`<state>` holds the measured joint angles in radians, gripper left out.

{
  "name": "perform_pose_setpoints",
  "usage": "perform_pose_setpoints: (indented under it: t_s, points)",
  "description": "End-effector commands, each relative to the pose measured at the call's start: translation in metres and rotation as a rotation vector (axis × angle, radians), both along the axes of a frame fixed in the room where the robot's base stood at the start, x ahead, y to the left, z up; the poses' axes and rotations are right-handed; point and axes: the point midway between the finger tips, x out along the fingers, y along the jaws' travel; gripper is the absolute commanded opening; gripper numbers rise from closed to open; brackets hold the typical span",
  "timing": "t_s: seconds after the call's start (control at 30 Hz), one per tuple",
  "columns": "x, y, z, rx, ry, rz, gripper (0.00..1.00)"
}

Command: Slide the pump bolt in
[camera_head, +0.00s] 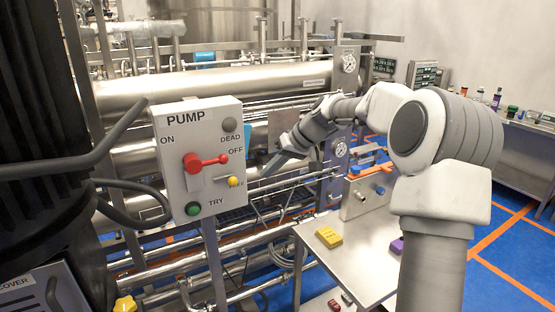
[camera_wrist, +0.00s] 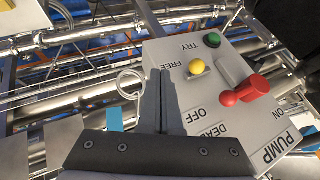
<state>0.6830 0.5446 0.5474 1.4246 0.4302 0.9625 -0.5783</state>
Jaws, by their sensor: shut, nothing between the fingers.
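The pump box (camera_head: 202,150) is a light grey panel. Its red lever (camera_head: 205,161) points right, towards OFF. My gripper (camera_head: 264,174) is at the box's right edge, near FREE. Its dark fingers (camera_wrist: 160,74) are together and empty, partly overlapping the box edge in the wrist view.
A green TRY button (camera_head: 193,208) and a grey DEAD lamp (camera_head: 229,124) are on the box. Steel pipes run behind it. A steel table (camera_head: 345,270) with a yellow block (camera_head: 329,237) stands at lower right. A dark ribbed column and thick cables crowd the left.

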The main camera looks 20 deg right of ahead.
Motion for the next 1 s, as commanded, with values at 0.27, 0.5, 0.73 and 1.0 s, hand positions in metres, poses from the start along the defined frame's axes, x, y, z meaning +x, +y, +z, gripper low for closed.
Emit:
perform_pose_setpoints:
  t_s: [0.27,0.5,0.73,1.0]
  points:
    - [0.013,0.038,-0.018,-0.001,0.0,0.004,0.0]
    - [0.013,0.054,-0.016,0.0,0.001,0.0,0.0]
    - [0.013,0.056,-0.017,0.0,0.0,0.0,0.0]
    - [0.01,0.07,-0.019,-0.001,-0.001,0.004,0.0]
